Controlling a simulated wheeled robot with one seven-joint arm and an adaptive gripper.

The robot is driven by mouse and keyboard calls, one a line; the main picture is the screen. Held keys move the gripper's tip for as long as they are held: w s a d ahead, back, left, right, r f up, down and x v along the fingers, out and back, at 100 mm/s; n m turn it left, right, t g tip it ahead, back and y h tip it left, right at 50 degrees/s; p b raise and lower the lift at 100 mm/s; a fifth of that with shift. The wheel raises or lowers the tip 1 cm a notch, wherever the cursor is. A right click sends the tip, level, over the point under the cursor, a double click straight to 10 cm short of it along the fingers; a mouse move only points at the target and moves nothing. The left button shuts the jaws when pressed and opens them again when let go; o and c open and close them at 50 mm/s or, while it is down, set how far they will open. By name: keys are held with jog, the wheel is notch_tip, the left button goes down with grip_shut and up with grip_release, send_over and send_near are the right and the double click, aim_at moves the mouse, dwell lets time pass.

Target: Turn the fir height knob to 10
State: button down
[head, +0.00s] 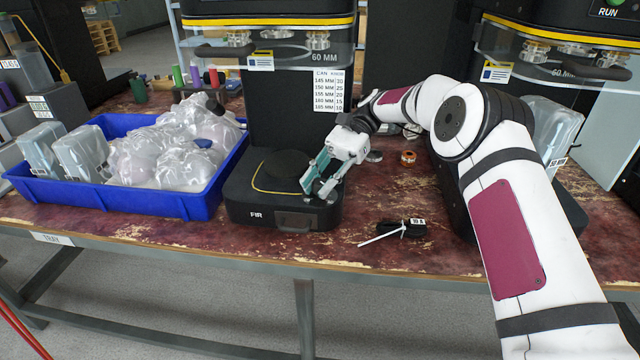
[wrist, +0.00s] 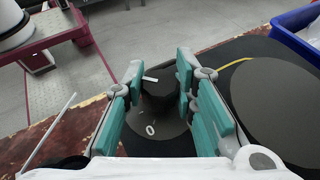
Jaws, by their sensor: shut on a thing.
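The fir machine (head: 255,212) is a black seamer with a FIR label on its base front. My gripper (head: 316,178) reaches down over the base's right front corner, its teal fingers hiding the knob in the head view. In the wrist view the dark round height knob (wrist: 160,98) stands between the two finger pads of my gripper (wrist: 160,88), which is shut on it. A short white line shows at the knob's far upper side. A white 0 is printed on the near side. Other scale numbers are hidden or unreadable.
A can-to-knob chart (head: 328,91) hangs on the machine column; its 165 MM row reads 10. A blue tray (head: 180,203) of wrapped bags stands left. A black tagged item with a white tie (head: 400,229) lies front right, and an orange-rimmed roll (head: 408,157) behind.

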aim_at(320, 182)
dwell(0.3)
jog(key=c, duration=1.3)
grip_release()
jog(key=shift+r, duration=5)
jog(key=shift+s, duration=0.15)
